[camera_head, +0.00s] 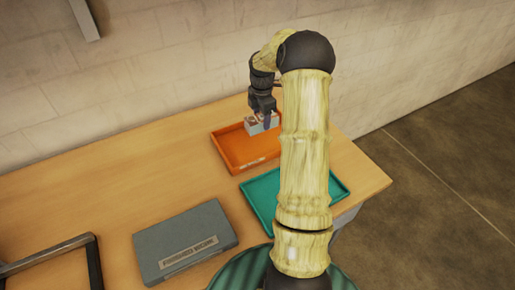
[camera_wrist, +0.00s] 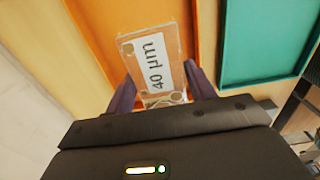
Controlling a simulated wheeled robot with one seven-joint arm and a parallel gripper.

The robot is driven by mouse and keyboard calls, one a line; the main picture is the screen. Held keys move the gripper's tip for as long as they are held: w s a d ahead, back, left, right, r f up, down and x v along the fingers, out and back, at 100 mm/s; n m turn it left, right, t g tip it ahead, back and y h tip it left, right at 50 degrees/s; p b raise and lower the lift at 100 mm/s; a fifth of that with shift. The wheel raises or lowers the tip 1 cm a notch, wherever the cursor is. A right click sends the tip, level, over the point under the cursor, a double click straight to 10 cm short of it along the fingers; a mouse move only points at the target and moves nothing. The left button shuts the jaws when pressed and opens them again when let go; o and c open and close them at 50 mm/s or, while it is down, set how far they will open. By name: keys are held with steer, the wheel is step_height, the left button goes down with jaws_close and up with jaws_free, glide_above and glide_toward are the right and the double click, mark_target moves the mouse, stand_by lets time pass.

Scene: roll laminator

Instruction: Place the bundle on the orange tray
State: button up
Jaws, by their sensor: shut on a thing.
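The bundle (camera_wrist: 152,62) is a clear, flat block with a white label reading "40 µm", seen in the wrist view. My gripper (camera_wrist: 160,92) is shut on its near end, one dark finger on each side. In the head view the bundle (camera_head: 254,126) hangs from my gripper (camera_head: 264,118) over the back part of the orange tray (camera_head: 240,157). The orange tray's floor (camera_wrist: 188,20) shows behind the bundle in the wrist view. I cannot tell whether the bundle touches the tray floor.
A teal tray (camera_head: 262,193) lies in front of the orange tray, partly behind my arm. A grey case (camera_head: 184,241) lies at the front left, and a dark frame (camera_head: 94,262) stands left of it. The wall is close behind the orange tray. The table's left middle is clear.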

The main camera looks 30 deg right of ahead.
stand_by(0.3)
steer(key=shift+f+p, duration=0.85)
steer(key=shift+f, duration=2.25)
steer(key=shift+f+p, duration=0.5)
steer(key=shift+f, duration=1.35)
steer(key=shift+f, duration=0.1)
steer(key=o, duration=1.1)
